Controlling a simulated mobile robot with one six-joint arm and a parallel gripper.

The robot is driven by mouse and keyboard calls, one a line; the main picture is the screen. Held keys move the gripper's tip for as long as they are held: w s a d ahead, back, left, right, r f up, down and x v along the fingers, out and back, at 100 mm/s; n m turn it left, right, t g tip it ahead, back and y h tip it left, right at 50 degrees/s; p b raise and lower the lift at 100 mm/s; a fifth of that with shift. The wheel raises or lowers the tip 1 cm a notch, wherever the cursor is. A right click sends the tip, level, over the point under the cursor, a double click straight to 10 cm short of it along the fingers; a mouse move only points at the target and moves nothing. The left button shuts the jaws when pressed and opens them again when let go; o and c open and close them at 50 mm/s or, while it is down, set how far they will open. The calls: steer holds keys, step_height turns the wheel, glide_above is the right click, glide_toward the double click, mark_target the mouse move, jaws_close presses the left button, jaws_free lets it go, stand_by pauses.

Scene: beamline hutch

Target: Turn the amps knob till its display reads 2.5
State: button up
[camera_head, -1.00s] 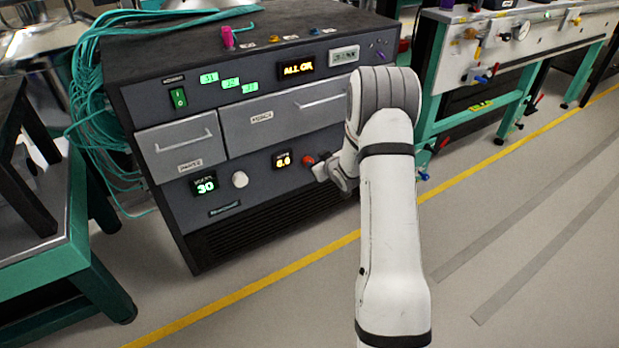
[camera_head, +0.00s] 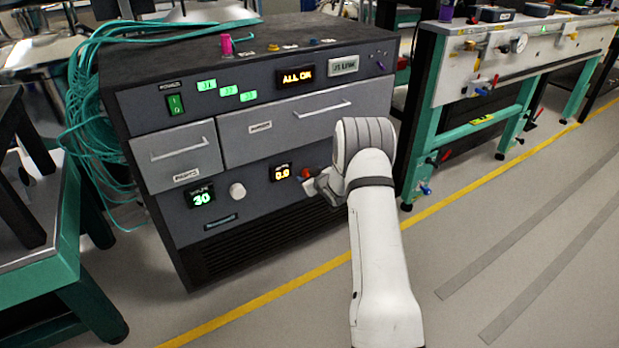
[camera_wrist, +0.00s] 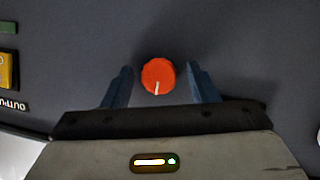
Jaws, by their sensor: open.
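The red amps knob (camera_head: 306,173) is on the lower front panel of the dark cabinet, just right of the amps display (camera_head: 281,172), which shows small amber digits that look like 0.0. In the wrist view the red knob (camera_wrist: 158,76) has a white pointer line toward the bottom of the picture. My gripper (camera_wrist: 163,74) is open, with one blue finger on each side of the knob and a gap visible on both sides. In the head view my gripper (camera_head: 314,187) is at the panel by the knob, partly hidden by my wrist.
A green display (camera_head: 201,197) reads 30, with a white knob (camera_head: 237,190) beside it. Two grey drawers with handles (camera_head: 290,120) are above. A status display (camera_head: 296,77) reads ALL OK. A teal-legged bench (camera_head: 440,150) stands to the right; teal cables hang at left.

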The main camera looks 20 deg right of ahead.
steer(key=shift+c, duration=0.3)
steer(key=c, duration=0.9)
steer(key=shift+r+p, duration=0.1)
steer(key=shift+p, duration=0.5)
steer(key=shift+d+f+m+y+p, duration=0.15)
steer(key=shift+m+y+p, duration=1.05)
steer(key=shift+m, duration=0.6)
steer(key=shift+d+f+m+y+p, duration=0.15)
steer(key=shift+m+y+p, duration=1)
steer(key=shift+m, duration=0.65)
steer(key=shift+d+f+m+y+p, duration=0.15)
steer(key=shift+m+y+p, duration=1.05)
steer(key=shift+m, duration=0.6)
steer(key=shift+r, duration=0.1)
